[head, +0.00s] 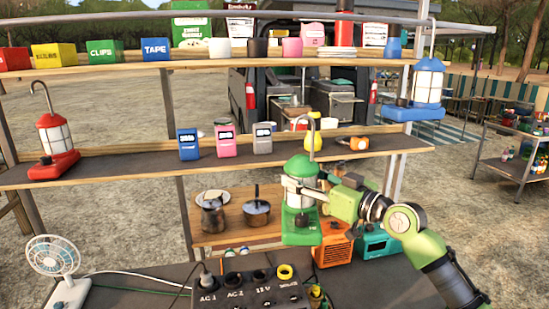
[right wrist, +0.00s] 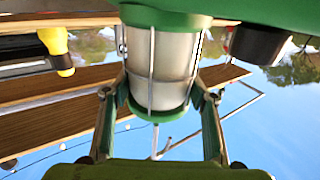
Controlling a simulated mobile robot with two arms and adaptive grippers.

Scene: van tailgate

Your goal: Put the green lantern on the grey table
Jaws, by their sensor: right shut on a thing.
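The green lantern (head: 301,222) has a green cap, a pale caged globe and a hook on top. It hangs roughly upright in my right gripper (head: 303,188), in front of the shelf and above the grey table (head: 140,294). In the right wrist view, the fingers of my right gripper (right wrist: 158,95) are shut on both sides of the lantern's globe (right wrist: 160,68), with its hook toward the bottom of the picture. The lantern's lower part hides some of the wooden table behind. My left gripper is not in view.
A power box (head: 250,292) with sockets, a fan (head: 60,265) and cables occupy the grey table. An orange box (head: 333,248) and a teal radio (head: 376,243) are close to the lantern.

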